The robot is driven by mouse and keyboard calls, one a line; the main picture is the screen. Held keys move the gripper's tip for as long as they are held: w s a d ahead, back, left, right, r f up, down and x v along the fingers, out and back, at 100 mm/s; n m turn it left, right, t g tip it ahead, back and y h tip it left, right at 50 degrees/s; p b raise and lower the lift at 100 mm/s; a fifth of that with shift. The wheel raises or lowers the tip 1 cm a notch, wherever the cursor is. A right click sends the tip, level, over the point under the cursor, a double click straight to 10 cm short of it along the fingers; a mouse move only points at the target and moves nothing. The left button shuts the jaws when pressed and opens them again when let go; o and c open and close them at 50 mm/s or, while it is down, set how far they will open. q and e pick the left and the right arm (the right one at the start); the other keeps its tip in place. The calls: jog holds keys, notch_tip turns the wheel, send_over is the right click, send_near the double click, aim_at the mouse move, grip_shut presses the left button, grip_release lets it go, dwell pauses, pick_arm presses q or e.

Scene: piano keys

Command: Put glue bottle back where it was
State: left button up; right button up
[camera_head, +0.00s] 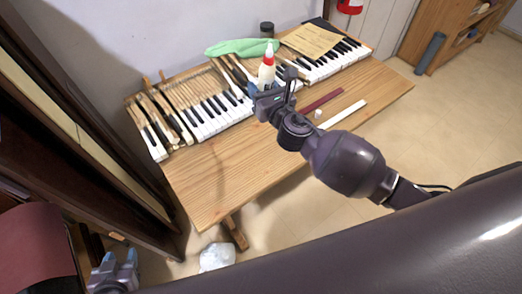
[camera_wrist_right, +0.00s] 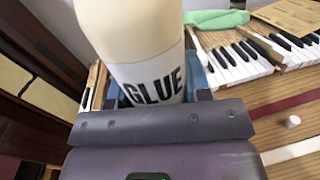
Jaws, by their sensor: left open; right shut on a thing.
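The glue bottle (camera_head: 266,72) is pale with a red cap and stands about upright in my right gripper (camera_head: 268,95), over the middle of the row of piano keys. In the right wrist view the bottle (camera_wrist_right: 150,55) shows close up, with its GLUE label between the blue-lined jaws. My right gripper (camera_wrist_right: 160,97) is shut on it. I cannot tell whether the bottle's base touches anything. My left gripper (camera_head: 115,268) is open at the lower left, low and away from the table.
The wooden table (camera_head: 215,185) holds piano keys (camera_head: 215,115), a green cloth (camera_head: 236,47), a dark jar (camera_head: 266,30) and a paper sheet (camera_head: 313,40). A dark red strip (camera_head: 322,101), a white strip (camera_head: 343,115) and a small white cap (camera_head: 318,114) lie nearer the front edge. The front left tabletop is bare.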

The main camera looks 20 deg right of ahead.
jog(key=shift+d+h, duration=0.1)
jog(key=shift+h, duration=0.2)
jog(key=shift+d+f, duration=0.25)
jog(key=shift+d, duration=0.1)
jog(key=shift+a+f+b, duration=0.1)
jog(key=shift+f+b, duration=5)
jog(key=shift+f, duration=4.7)
jog(key=shift+f+b, duration=0.1)
jog(key=shift+b, duration=0.2)
pick_arm(q)
notch_tip(320, 180, down, 11)
jog(key=shift+s+d, duration=0.2)
jog(key=shift+d, duration=0.1)
pick_arm(e)
jog(key=o, duration=0.9)
